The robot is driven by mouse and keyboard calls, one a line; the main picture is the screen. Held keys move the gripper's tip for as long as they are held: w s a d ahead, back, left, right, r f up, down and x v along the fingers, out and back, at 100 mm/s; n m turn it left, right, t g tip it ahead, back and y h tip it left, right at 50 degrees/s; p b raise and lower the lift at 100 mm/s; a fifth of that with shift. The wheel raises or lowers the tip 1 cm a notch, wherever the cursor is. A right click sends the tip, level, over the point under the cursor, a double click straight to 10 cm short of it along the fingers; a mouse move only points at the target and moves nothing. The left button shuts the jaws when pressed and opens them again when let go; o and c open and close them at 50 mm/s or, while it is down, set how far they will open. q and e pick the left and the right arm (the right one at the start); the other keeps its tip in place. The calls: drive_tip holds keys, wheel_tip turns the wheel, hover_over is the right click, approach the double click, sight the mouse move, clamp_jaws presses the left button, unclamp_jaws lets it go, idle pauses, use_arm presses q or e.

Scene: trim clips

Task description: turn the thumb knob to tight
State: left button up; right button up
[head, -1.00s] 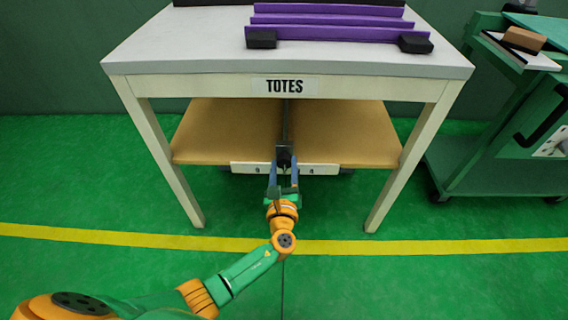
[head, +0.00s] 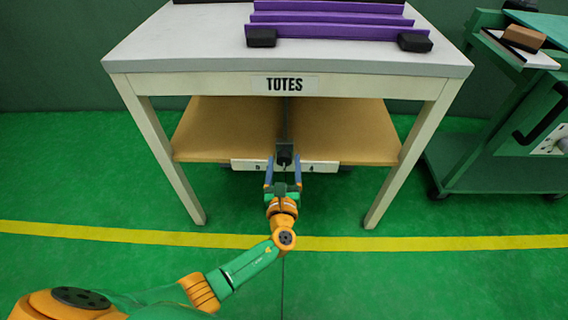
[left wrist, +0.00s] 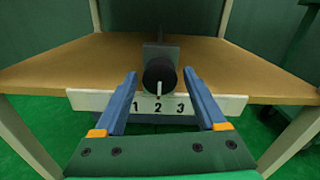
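The thumb knob (left wrist: 160,72) is a dark round knob on a dark block at the front edge of the lower shelf. It also shows in the head view (head: 284,154). Its white pointer mark points down, toward the 2 on the white number strip (left wrist: 158,103). The strip shows 1, 2 and 3 in the left wrist view; its end numbers show in the head view. My left gripper (left wrist: 160,76) is open, with one blue finger on each side of the knob and visible gaps between. It also shows in the head view (head: 284,158). My right gripper is not in view.
The knob sits under a grey-topped table (head: 200,50) labelled TOTES, between its front legs. Purple rails (head: 330,20) with dark blocks lie on top. A green cart (head: 500,130) stands at the right. The floor in front is clear, with a yellow line.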

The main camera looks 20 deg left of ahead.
use_arm(q)
drive_tip(key=shift+s, duration=0.2)
drive_tip(key=p+v, duration=0.2)
drive_tip(key=v, duration=0.4)
drive_tip(key=shift+s+d, duration=0.15)
drive_tip(key=shift+s, duration=0.2)
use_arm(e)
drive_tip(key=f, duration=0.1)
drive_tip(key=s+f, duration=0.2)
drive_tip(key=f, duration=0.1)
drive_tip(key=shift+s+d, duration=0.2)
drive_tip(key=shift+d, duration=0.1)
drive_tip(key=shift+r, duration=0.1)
